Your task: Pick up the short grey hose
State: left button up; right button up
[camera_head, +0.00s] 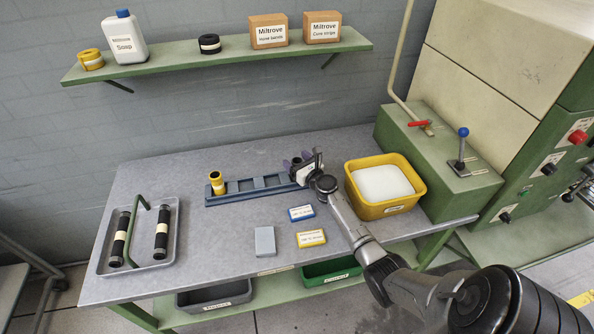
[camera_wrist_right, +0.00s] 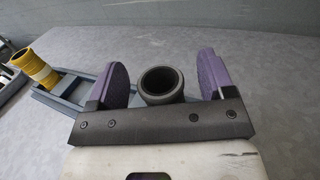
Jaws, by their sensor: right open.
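The short grey hose (camera_wrist_right: 162,98) stands upright in the wrist view with its round dark opening facing up. It sits between the two purple fingers of my right gripper (camera_wrist_right: 164,78), with a gap on each side. The right gripper is open. In the head view the right gripper (camera_head: 303,164) is at the right end of the blue-grey rack (camera_head: 228,199) and largely hides the hose there. The yellow hose (camera_head: 217,183) stands at the rack's left end. It also shows at the left of the wrist view (camera_wrist_right: 36,68). My left gripper is not in view.
A yellow bin (camera_head: 412,196) with white contents stands right of the gripper. Blue (camera_head: 301,213) and yellow (camera_head: 311,238) labelled boxes and a grey block (camera_head: 265,241) lie in front. A grey tray (camera_head: 154,263) holds two black rollers at left. The shelf (camera_head: 160,65) is above.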

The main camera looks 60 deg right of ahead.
jog(key=c, duration=1.1)
